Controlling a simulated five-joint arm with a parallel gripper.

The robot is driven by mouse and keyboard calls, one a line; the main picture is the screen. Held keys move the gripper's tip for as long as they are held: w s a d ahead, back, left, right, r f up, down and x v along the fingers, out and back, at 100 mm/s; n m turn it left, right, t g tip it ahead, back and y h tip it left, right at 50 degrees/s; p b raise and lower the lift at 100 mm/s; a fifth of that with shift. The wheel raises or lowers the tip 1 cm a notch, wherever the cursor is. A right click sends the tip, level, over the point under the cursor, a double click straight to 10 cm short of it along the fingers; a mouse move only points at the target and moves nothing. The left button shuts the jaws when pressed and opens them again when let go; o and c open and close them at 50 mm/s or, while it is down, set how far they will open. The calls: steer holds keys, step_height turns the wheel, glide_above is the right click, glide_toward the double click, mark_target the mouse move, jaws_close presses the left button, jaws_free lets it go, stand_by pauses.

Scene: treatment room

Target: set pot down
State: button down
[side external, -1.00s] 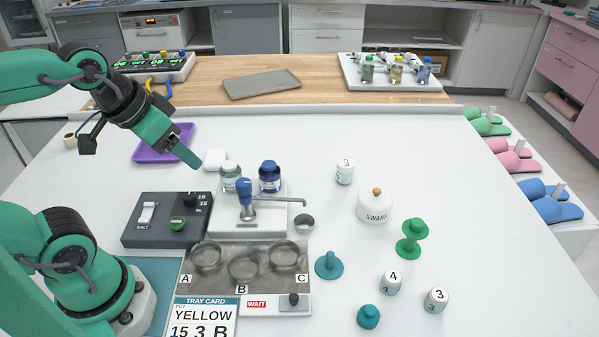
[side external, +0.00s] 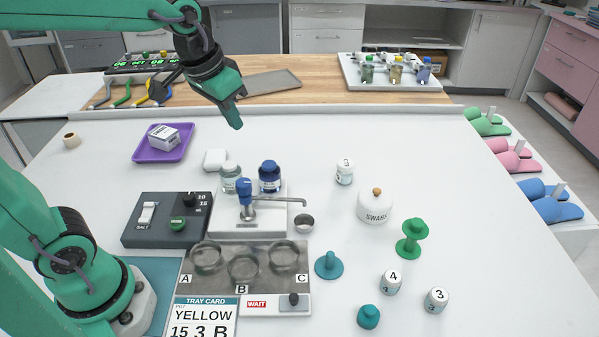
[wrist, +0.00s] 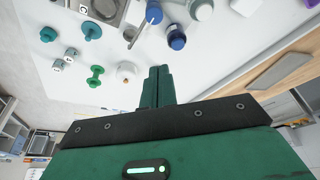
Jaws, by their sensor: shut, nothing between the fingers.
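My gripper (side external: 236,122) is shut and empty, raised above the white table behind the bottles. In the wrist view my gripper (wrist: 160,72) shows its fingers together with nothing between them. Which thing is the pot is unclear. Jars with green, yellow (side external: 396,72) and blue contents stand on the white rack at the back right. The tray card (side external: 203,318) reads yellow, 15, 3, B.
A blue-capped bottle (side external: 269,176) and a clear bottle (side external: 230,176) stand behind the blue tap (side external: 247,199). A purple tray (side external: 150,154) holds a white box. A swab jar (side external: 375,207) and green spool (side external: 411,238) stand right. The table's back middle is clear.

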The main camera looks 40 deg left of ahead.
steer(key=w+d+f+g, duration=0.1)
steer(key=w+f, duration=0.2)
steer(key=w, duration=0.3)
steer(key=w+d+f+g, duration=0.1)
steer(key=w+d+f, duration=0.15)
steer(key=w, duration=0.45)
steer(key=g, duration=0.2)
glide_toward(335, 186)
steer(key=s+r, duration=0.4)
steer(key=shift+s+a+f+m, duration=0.1)
steer(key=shift+s+a+m, duration=0.1)
steer(key=shift+m, duration=0.2)
step_height(335, 186, down, 10)
steer(key=shift+w+d, duration=0.1)
steer(key=shift+w, duration=0.85)
steer(key=shift+w+d, duration=0.15)
steer(key=shift+w, duration=0.8)
steer(key=shift+w, duration=0.15)
steer(key=shift+w+d, duration=0.15)
steer(key=shift+w, duration=1.05)
steer(key=shift+w+d, duration=0.15)
steer(key=shift+w, duration=1.05)
steer(key=shift+w+d, duration=0.2)
steer(key=shift+w, duration=0.95)
